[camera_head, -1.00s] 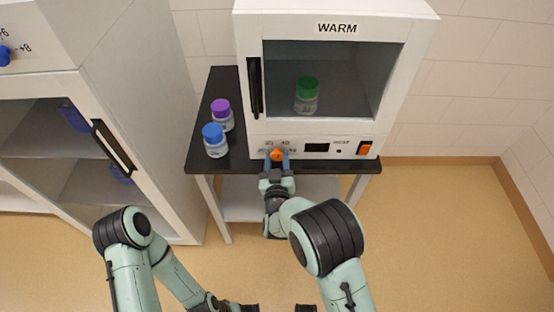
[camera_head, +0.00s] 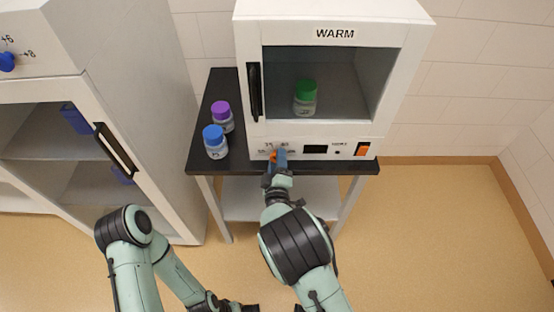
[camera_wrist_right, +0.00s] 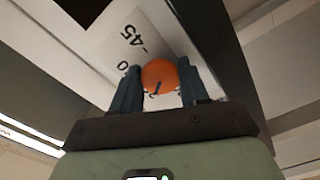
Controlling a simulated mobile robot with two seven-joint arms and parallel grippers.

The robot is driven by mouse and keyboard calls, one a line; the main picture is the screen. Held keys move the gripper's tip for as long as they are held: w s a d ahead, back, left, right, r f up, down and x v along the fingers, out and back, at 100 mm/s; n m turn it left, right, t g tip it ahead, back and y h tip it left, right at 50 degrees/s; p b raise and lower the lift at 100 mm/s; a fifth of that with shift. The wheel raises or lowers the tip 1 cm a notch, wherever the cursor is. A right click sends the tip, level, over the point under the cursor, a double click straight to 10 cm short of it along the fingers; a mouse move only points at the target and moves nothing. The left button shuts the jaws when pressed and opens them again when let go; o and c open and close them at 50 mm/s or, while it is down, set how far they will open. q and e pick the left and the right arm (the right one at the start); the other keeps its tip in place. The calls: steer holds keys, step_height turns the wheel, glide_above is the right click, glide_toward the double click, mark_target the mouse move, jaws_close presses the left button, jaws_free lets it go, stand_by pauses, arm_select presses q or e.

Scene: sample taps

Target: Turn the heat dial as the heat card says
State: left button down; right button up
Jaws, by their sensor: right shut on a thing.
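The heat dial (camera_head: 273,155) is a small orange knob low on the front panel of the white WARM cabinet (camera_head: 392,95). My right gripper (camera_head: 277,158) is shut on the dial. In the right wrist view the round orange dial (camera_wrist_right: 160,76) sits between my two blue-grey fingers, with a dark pointer line on its face. Beside it a printed 45 with a tick shows, and another mark is partly covered by a finger. My left arm is low at the left, its gripper only partly seen at the bottom edge. I cannot make out a heat card.
A green-capped jar (camera_head: 305,98) stands behind the cabinet's window. A purple-capped jar (camera_head: 222,116) and a blue-capped jar (camera_head: 214,142) stand on the black tabletop (camera_head: 232,92) to its left. The panel has a dark display (camera_head: 315,149) and an orange switch (camera_head: 362,149). A white cabinet with a blue dial (camera_head: 7,61) is at left.

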steer(key=n+p, duration=0.1)
steer(key=n, duration=0.4)
steer(key=shift+a+r+n, duration=0.1)
steer(key=shift+n, duration=0.2)
steer(key=n+p, duration=0.1)
steer(key=n, duration=0.4)
steer(key=shift+n, duration=0.3)
steer(key=o, duration=1)
steer(key=shift+s, duration=0.1)
steer(key=s, duration=1.3)
steer(key=shift+s+b, duration=0.15)
steer(key=shift+b, duration=0.2)
